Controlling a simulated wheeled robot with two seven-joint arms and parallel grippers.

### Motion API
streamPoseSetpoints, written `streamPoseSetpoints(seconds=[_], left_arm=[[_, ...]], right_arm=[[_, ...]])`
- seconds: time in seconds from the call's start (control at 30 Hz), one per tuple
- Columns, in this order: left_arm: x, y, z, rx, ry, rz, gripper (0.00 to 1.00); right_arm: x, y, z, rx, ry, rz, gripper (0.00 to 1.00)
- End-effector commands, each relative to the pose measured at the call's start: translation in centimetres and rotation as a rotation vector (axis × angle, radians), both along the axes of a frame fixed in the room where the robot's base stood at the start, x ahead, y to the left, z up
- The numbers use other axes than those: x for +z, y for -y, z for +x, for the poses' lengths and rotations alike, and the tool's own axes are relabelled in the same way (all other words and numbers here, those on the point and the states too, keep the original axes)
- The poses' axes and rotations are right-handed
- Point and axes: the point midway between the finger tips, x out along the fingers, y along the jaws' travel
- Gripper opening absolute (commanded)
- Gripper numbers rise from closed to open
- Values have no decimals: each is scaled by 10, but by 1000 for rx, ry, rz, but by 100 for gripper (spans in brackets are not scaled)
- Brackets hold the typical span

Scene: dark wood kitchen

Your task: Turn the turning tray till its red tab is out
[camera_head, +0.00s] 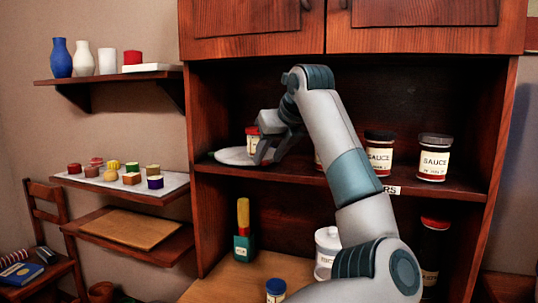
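The turning tray (232,157) is a pale grey disc on the upper shelf of the cabinet, at its left end. A jar with a red lid (252,131) stands on it, partly behind my gripper. I see no red tab on the visible rim; the tray's right part is hidden by my gripper and arm.
Sauce jars (434,160) stand right on the same shelf (440,186); another is partly behind my arm. Below are a green bottle (243,247), a white canister (326,250) and a dark bottle (432,250). Wall shelves (110,77) hang left. Cabinet doors (255,20) are above.

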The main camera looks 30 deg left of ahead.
Motion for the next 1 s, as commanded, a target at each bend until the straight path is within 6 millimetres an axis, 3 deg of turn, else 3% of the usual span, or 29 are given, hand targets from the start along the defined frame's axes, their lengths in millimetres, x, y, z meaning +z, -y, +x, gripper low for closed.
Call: streamPoseSetpoints(seconds=[0.43,0.6,0.83,1.0], left_arm=[[-6,-5,3,0,-1,-1,36],[-6,-5,3,0,0,0,0],[-6,-6,2,0,0,0,0],[-7,-18,-2,0,1,-2,0]], right_arm=[[-2,0,0,1,2,1,31],[-2,0,0,1,1,1,31],[-2,0,0,1,0,0,31],[-1,0,0,1,-5,-1,31]])
